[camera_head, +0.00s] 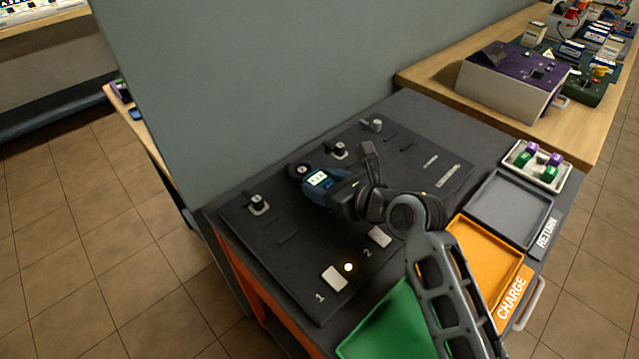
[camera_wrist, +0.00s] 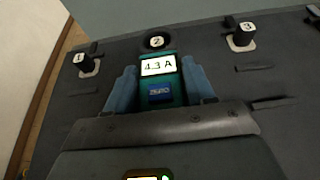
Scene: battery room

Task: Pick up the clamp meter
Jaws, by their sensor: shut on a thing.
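The clamp meter (camera_head: 318,181) is a teal device with a lit display, held over the dark panel. In the wrist view the clamp meter (camera_wrist: 160,84) sits between the two blue-grey fingers, its screen reading "4.3 A" above a blue button. My gripper (camera_head: 332,190) is shut on it; in the wrist view my gripper (camera_wrist: 160,88) has a finger on each side of the meter. The meter's lower end is hidden by my gripper. I cannot tell how far it is above the panel.
To the right are a grey RETURN tray (camera_head: 508,205), an orange CHARGE tray (camera_head: 490,250) and a green tray (camera_head: 385,325). A grey wall (camera_head: 230,90) stands behind.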

